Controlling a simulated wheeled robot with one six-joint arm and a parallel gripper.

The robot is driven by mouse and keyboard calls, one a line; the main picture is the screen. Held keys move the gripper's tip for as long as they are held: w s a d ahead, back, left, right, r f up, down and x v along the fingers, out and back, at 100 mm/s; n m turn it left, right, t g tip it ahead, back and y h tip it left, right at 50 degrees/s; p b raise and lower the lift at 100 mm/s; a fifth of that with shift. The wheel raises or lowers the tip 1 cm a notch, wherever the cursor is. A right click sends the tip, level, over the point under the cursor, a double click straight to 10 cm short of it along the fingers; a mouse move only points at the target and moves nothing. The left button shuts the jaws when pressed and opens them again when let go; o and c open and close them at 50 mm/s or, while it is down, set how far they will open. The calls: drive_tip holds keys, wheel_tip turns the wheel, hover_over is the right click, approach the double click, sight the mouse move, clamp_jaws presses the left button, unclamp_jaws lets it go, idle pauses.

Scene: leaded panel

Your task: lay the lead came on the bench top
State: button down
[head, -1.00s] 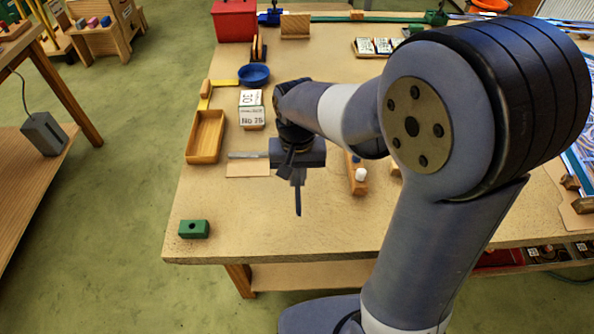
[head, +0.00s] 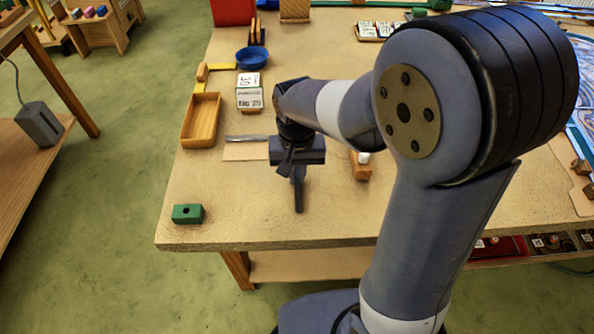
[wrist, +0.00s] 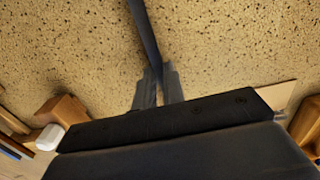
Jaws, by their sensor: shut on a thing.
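My gripper (wrist: 157,85) is shut on a thin dark grey strip, the lead came (wrist: 146,32). In the wrist view the came runs from between the fingertips to the top edge of the picture, over bare speckled bench top (wrist: 70,50). In the head view my gripper (head: 298,180) points down over the bench top (head: 330,220), towards its front left part. The came shows there only as a dark sliver merging with the fingers. I cannot tell whether it touches the bench.
A green block (head: 187,214) sits at the front left corner. A grey strip (head: 247,138) lies by a pale card (head: 245,151), left of my gripper. A wooden tray (head: 201,121), blue bowl (head: 252,58) and wooden block (head: 360,170) stand around. The front middle is clear.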

drive_tip(key=shift+f, duration=0.2)
idle(0.3)
drive_tip(key=c, duration=1.4)
unclamp_jaws()
drive_tip(key=o, duration=0.8)
drive_tip(key=shift+r+p, duration=2.9)
drive_tip(key=shift+r, duration=0.65)
drive_tip(key=shift+f, duration=0.15)
